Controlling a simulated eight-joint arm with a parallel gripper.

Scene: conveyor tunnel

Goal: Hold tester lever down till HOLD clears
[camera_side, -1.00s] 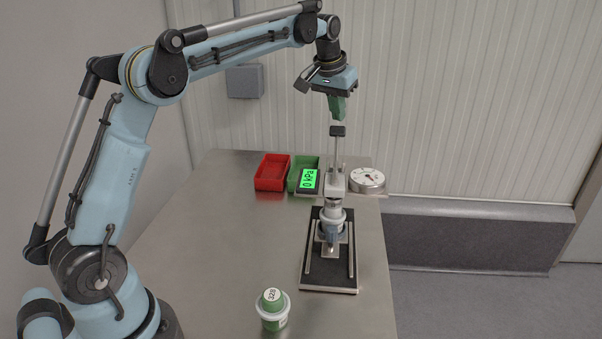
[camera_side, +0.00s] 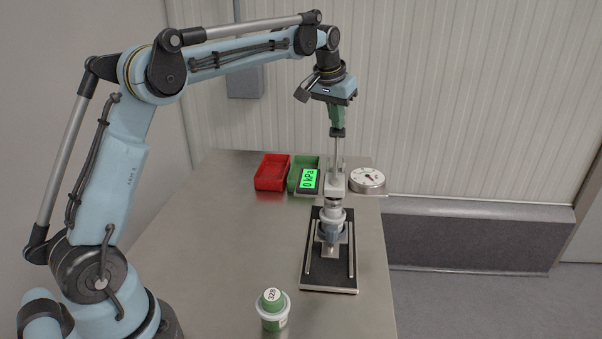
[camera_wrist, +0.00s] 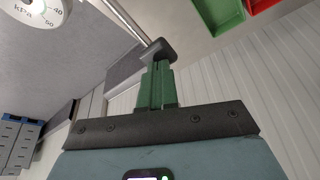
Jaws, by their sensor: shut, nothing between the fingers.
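The tester stands on a black base (camera_side: 315,275) on the steel table. Its thin lever rod rises to a dark knob (camera_side: 338,132), which also shows in the wrist view (camera_wrist: 158,52). My gripper (camera_side: 336,126) has green fingers, shut and empty, with the tips right at the top of the knob; they appear to touch it. In the wrist view the shut fingertips (camera_wrist: 156,68) end at the knob. The display (camera_side: 309,180) is green and reads "0 kPa"; no HOLD text shows. A grey and blue part (camera_side: 331,225) sits in the tester.
A round gauge (camera_side: 367,179) stands right of the display. A red bin (camera_side: 272,172) and a green bin (camera_side: 296,173) sit at the back. The table's left and middle are clear.

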